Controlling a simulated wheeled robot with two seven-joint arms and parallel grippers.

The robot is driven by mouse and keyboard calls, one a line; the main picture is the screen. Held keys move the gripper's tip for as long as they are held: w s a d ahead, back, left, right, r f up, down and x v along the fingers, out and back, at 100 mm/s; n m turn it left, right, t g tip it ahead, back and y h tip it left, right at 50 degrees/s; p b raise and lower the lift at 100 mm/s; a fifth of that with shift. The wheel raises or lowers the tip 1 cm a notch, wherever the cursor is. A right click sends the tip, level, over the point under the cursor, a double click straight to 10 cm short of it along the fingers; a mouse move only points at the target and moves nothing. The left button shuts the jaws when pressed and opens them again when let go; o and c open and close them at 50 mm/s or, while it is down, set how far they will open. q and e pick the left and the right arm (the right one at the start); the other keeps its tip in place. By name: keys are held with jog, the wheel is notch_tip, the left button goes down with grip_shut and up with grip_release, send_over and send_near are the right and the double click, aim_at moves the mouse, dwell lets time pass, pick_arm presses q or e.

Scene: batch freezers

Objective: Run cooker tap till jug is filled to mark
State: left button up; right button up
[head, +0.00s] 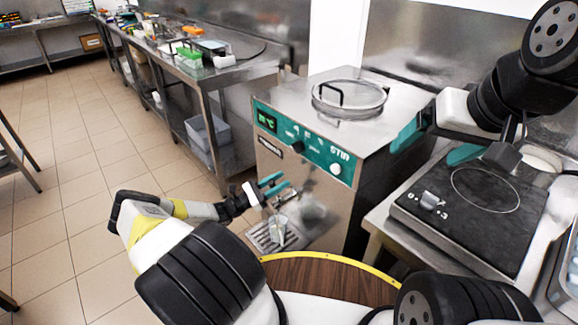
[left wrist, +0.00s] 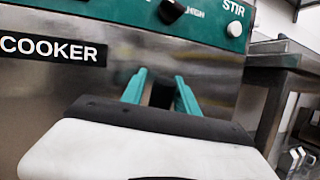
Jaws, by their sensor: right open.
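The steel cooker (head: 368,153) stands at centre with a green control panel; its COOKER label (left wrist: 50,49) shows in the left wrist view. A small clear jug (head: 277,229) stands on the slotted drip tray (head: 262,238) low on the cooker's front; its mark and fill level are too small to read. My left gripper (head: 281,185) is at the cooker's front, above the jug. Its green fingers stand apart, with a dark upright shape (left wrist: 160,94) between them, perhaps the tap's handle; contact is unclear. The tap is mostly hidden. My right gripper (head: 436,146) is open above the right-hand counter.
A round glass lid (head: 349,99) is on the cooker's top. A brown round-edged board (head: 330,278) is in front.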

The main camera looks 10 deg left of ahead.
pick_arm(q)
jog(key=shift+o, duration=0.4)
jog(key=v, duration=0.7)
jog(key=shift+s+a+f, duration=0.15)
jog(key=shift+s+a, duration=0.1)
dwell(6.7)
